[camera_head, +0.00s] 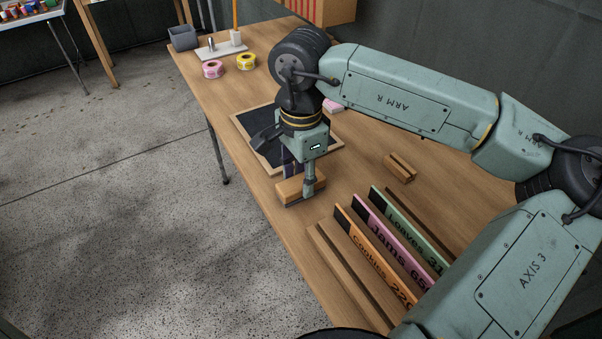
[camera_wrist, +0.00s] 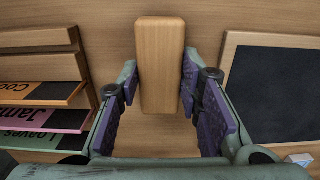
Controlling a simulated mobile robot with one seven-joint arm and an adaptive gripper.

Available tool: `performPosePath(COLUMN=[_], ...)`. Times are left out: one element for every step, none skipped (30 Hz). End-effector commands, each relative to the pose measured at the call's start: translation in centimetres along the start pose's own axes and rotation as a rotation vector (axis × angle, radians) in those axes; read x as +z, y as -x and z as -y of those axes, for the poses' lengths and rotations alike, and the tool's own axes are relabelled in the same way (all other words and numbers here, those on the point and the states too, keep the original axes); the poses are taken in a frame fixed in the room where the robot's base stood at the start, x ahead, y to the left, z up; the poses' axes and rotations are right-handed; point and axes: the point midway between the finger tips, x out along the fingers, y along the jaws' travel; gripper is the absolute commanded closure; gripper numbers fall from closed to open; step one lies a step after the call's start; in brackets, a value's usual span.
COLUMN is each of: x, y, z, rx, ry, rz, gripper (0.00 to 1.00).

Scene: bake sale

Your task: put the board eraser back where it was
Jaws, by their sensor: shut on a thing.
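The board eraser, a plain light-wood block (camera_head: 289,189), is between the fingers of my gripper (camera_head: 300,187), near the table's left edge. In the wrist view the wooden block (camera_wrist: 161,65) stands lengthwise between the purple pads of my gripper (camera_wrist: 160,90), which is shut on it. Its underside is hidden, and I cannot tell whether it touches the table. The dark chalkboard with a wooden frame (camera_head: 328,148) lies just beyond my gripper, partly hidden by it; it also shows at the right of the wrist view (camera_wrist: 272,85).
A slotted wooden rack (camera_head: 340,270) holds orange, pink and green signs (camera_head: 380,250) nearer me. A small grooved wood block (camera_head: 400,167) lies to the right. Tape rolls (camera_head: 246,61), a white tray (camera_head: 222,50) and a grey bin (camera_head: 183,38) stand at the far end. Bare tabletop lies between block and chalkboard.

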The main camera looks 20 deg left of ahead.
Motion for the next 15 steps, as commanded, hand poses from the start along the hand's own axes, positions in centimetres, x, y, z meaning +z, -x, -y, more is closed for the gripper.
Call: performPosePath(x=[0.0, 0.0, 0.0, 0.0, 0.0, 0.0, 0.0, 0.0, 0.0, 0.0, 0.0, 0.01, 0.01, 0.01, 0.01], y=[0.0, -0.04, -0.15, -0.27, -0.38, -0.48, -0.35, -0.29, -0.28, -0.28, -0.28, -0.28, -0.28, -0.28, -0.28], z=[0.0, 0.0, 0.0, 0.01, 0.01, 0.01, 0.01, 0.01, 0.01, 0.01, 0.01, 0.01, 0.01, 0.01, 0.01], rx=[0.0, 0.0, 0.0, 0.0, 0.0, 0.0, 0.0, 0.0, 0.0, 0.0, 0.0, 0.0, 0.0, 0.0, 0.0], ry=[0.0, 0.0, 0.0, 0.0, 0.0, 0.0, 0.0, 0.0, 0.0, 0.0, 0.0, 0.0, 0.0, 0.0, 0.0], rz=[0.0, 0.0, 0.0, 0.0, 0.0, -0.001, -0.001, -0.001, -0.001, 0.0, 0.0, 0.0, 0.0, 0.0, 0.0], gripper=[0.93, 0.93, 0.93, 0.93, 0.93, 0.93, 0.66, 0.64, 0.61, 0.59, 0.57, 0.55, 0.53, 0.51, 0.48])
